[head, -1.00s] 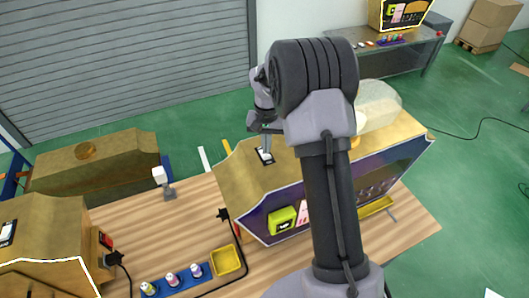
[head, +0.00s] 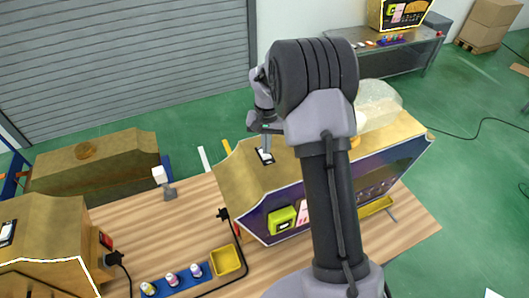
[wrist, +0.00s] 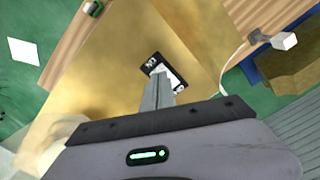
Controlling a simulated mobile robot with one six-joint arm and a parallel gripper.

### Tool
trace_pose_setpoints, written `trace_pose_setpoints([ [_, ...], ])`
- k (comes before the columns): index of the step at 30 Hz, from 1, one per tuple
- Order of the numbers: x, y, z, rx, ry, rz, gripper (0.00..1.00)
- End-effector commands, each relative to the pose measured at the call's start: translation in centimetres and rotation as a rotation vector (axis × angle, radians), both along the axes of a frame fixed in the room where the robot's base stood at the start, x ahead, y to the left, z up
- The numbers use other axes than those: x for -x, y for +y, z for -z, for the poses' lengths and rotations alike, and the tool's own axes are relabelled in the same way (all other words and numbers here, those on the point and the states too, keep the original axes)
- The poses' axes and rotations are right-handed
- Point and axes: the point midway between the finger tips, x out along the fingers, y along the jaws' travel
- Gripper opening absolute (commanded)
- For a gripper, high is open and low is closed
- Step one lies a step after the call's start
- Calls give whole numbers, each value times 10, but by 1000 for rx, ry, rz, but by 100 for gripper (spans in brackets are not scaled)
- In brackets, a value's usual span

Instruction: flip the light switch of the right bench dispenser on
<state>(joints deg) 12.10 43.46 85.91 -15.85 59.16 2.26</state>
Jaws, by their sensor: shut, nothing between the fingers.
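The right bench dispenser (head: 235,180) has a gold top and a dark front panel and stands on the wooden bench. A small black-and-white light switch plate (head: 265,157) sits on its top; it also shows in the wrist view (wrist: 153,64). My gripper (head: 270,149) points down at the plate, close to it. In the wrist view its shut, empty fingers (wrist: 157,84) overlap the plate's lower part. They hide part of the switch, so I cannot tell its position or whether the fingers touch it.
Another gold dispenser (head: 50,222) with its own switch plate stands at the left. A yellow tray (head: 227,260) and a blue rack (head: 182,282) of small bottles lie between the dispensers. A white block on a grey mount (head: 164,180) stands behind. A black cable runs along the dispenser's left side.

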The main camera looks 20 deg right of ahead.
Motion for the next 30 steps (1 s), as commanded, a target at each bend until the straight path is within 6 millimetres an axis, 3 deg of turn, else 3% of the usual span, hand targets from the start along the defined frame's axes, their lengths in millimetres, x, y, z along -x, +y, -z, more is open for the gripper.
trace_pose_setpoints([
  [30,0,0,16,0,0,0,0],
])
